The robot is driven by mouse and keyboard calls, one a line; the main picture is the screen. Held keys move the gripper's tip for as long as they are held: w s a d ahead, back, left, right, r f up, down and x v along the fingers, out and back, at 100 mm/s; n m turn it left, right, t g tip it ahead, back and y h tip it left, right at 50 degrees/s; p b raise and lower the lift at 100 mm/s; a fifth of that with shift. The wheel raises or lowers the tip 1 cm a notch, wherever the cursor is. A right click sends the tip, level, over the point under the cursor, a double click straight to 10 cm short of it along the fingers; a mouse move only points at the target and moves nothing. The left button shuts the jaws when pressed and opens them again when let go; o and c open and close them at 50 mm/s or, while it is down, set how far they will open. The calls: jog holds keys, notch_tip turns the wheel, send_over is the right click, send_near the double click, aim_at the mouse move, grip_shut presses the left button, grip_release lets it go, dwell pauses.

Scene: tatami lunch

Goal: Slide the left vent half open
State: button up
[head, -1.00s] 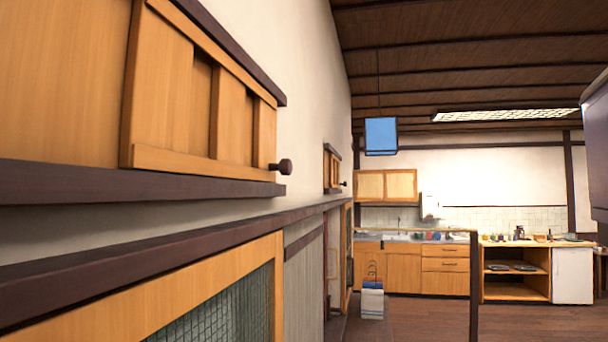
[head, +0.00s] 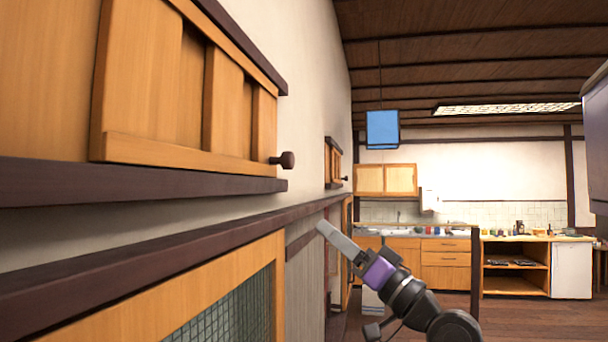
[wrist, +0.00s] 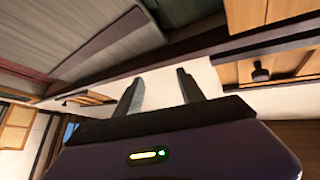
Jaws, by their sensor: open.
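A near wooden sliding vent (head: 152,90) in a dark frame fills the upper left of the head view. A dark round knob (head: 284,160) stands out at its right end. A smaller, farther vent (head: 333,163) with its own knob (head: 345,179) is on the same wall. My gripper (head: 324,229) is below and to the right of the near knob, apart from both vents. In the wrist view my gripper (wrist: 158,84) is open and empty, its two fingers apart. A vent knob (wrist: 260,70) shows to its right there, not touched.
A dark rail (head: 150,250) runs along the wall under the vents, above a wood-framed mesh panel (head: 225,320). A dark post (head: 475,275) stands right of my arm. A kitchen counter (head: 400,240) is at the back. A blue lamp (head: 383,130) hangs in the middle.

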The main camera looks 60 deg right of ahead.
jog(key=s+a+r+n+g+y, duration=0.1)
jog(key=s+a+r+n+y, duration=0.15)
jog(key=r+y, duration=0.2)
jog(key=s+a+r+n+g+y, duration=0.1)
jog(key=r+n+y, duration=0.2)
jog(key=r+n, duration=0.15)
jog(key=n+g+y, duration=0.3)
jog(key=n+g, duration=0.1)
jog(key=g, duration=0.1)
send_near(293, 158)
jog(key=shift+h, duration=0.25)
jog(key=shift+p+x, duration=1.25)
jog(key=shift+x, duration=2.9)
jog(key=shift+a, duration=0.15)
grip_shut()
